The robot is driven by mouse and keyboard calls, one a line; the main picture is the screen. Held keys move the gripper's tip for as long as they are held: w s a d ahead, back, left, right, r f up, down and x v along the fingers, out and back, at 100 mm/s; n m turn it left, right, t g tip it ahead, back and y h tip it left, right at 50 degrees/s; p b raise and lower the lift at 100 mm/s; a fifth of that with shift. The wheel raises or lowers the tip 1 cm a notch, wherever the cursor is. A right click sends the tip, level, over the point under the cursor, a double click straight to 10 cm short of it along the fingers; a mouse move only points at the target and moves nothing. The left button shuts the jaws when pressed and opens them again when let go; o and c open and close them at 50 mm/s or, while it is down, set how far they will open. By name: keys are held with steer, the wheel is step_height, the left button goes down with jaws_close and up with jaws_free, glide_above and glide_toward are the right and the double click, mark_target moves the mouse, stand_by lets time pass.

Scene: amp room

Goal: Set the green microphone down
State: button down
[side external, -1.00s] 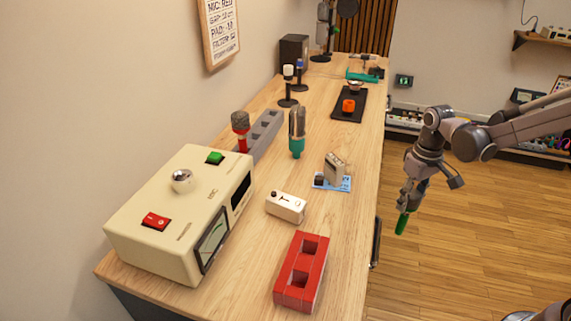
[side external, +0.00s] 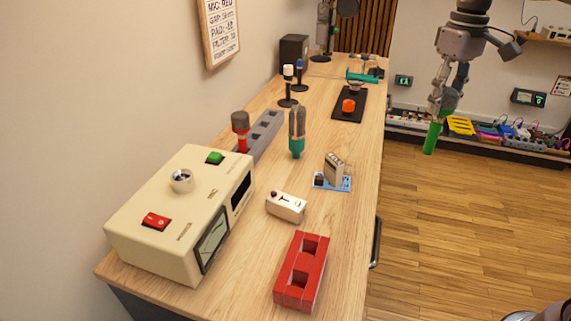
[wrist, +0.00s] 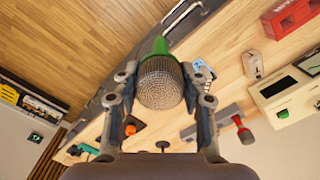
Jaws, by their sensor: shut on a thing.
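The green microphone (side external: 432,139) is held in the air to the right of the workbench (side external: 345,225), its green handle hanging down and slightly tilted. My gripper (side external: 439,108) is shut on it near its head. In the wrist view the mesh head of the green microphone (wrist: 160,83) sits between my two fingers, with the green handle beyond it. Nothing is under the microphone but the floor. The fingers cover most of the head in the side view.
The bench holds a red block with openings (side external: 302,270), a cream box (side external: 180,215), a small white box (side external: 286,206), a standing teal microphone (side external: 297,132) and a grey holder (side external: 264,135) beside a red microphone (side external: 241,130). Bare wood shows at the bench's right edge.

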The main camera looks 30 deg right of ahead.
steer(key=r, duration=0.1)
steer(key=w+r, duration=0.1)
steer(key=shift+w+r, duration=0.15)
steer(key=shift+r, duration=0.2)
steer(key=w+m, duration=0.5)
steer(key=w, duration=0.7)
steer(key=w+a+f, duration=0.2)
steer(key=a+f, duration=0.3)
steer(key=f, duration=0.3)
steer(key=w+a+f, duration=0.2)
steer(key=a+f, duration=0.3)
steer(key=f, duration=0.3)
steer(key=shift+w+a+f, duration=0.2)
steer(key=shift+w+a, duration=0.1)
steer(key=shift+w, duration=0.1)
steer(key=shift+f, duration=0.15)
steer(key=c, duration=0.7)
jaws_free()
steer(key=shift+c, duration=0.2)
